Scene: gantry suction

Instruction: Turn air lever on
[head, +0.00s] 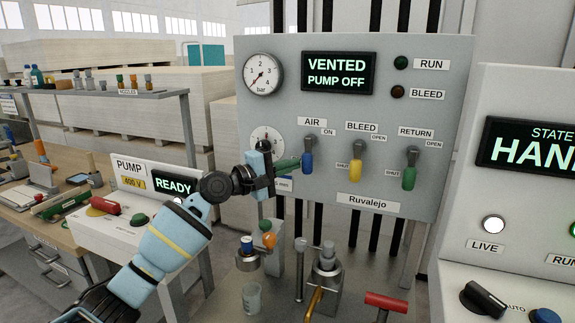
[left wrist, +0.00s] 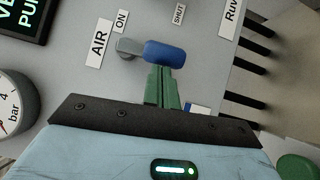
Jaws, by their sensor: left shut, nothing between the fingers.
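The air lever (head: 307,161) has a blue handle that hangs down from its grey pivot, under the AIR label (head: 312,121). The ON label (head: 328,132) is up and to the right of the pivot. My left gripper (head: 298,162) comes in from the left with its green fingers shut, the tips right beside the blue handle. In the left wrist view the closed fingers (left wrist: 162,72) end at the blue handle (left wrist: 165,54); I cannot tell whether they touch it. Nothing shows between them. My right gripper is not in view.
The yellow bleed lever (head: 355,170) and green return lever (head: 409,177) hang down to the right on the same panel (head: 450,150). The display (head: 338,73) reads VENTED, PUMP OFF. Below are metal fittings (head: 326,265) and a clear cup (head: 251,298).

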